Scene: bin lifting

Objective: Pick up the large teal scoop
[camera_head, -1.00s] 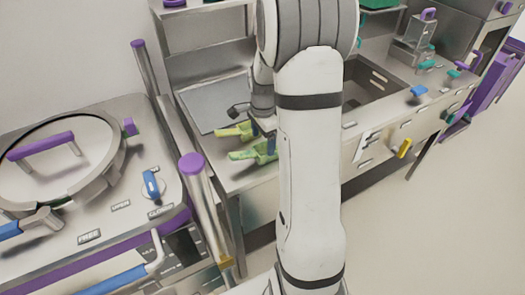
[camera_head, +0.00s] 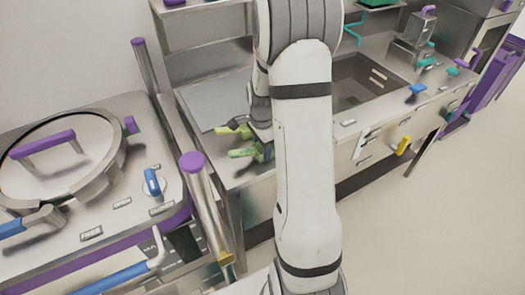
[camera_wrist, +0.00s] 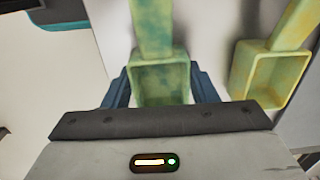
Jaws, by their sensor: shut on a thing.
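A green scoop, teal-green with yellowish patches (camera_wrist: 162,80), sits between the two blue fingers of my gripper (camera_wrist: 160,88) in the wrist view. My gripper is shut on its square bowl, one finger on each side, and its handle runs away toward the top of the picture. A second, yellower scoop (camera_wrist: 268,78) lies to the right, apart from the fingers. In the head view the green scoop (camera_head: 246,153) and the yellower scoop (camera_head: 226,131) show on the steel counter, partly hidden by my wrist.
The steel counter (camera_head: 215,100) has a sink (camera_head: 355,88) to the right, behind my arm. A kettle with a round lid (camera_head: 60,165) stands at the left, with a purple-capped post (camera_head: 193,163) between it and the counter. A shelf (camera_head: 205,12) hangs above the counter's back.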

